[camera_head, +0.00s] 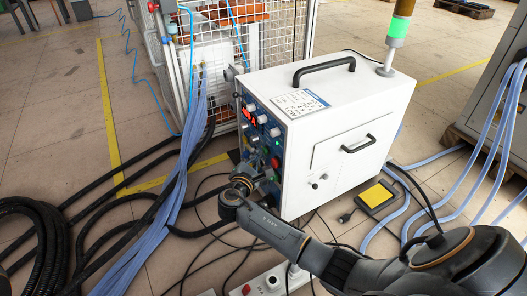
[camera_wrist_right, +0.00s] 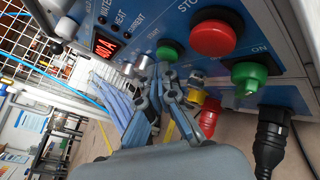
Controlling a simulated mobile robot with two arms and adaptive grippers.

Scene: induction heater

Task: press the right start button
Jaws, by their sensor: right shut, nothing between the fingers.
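The induction heater (camera_head: 335,120) is a white box with a blue control panel on its left face. In the right wrist view, a green start button (camera_wrist_right: 170,51) sits on the panel under a "START" label, left of the large red stop button (camera_wrist_right: 212,38). My right gripper (camera_head: 262,172) is close in front of the lower panel, its fingers shut and empty. In the right wrist view the fingertips (camera_wrist_right: 158,74) appear just below the green button; I cannot tell whether they touch it. My left gripper is not in view.
A green ON switch (camera_wrist_right: 249,77) and a red digital display (camera_wrist_right: 104,47) are on the panel. Blue hoses (camera_head: 178,185) and black cables lie left of the heater. A yellow-topped pedal (camera_head: 375,195) and a power strip (camera_head: 268,283) lie on the floor.

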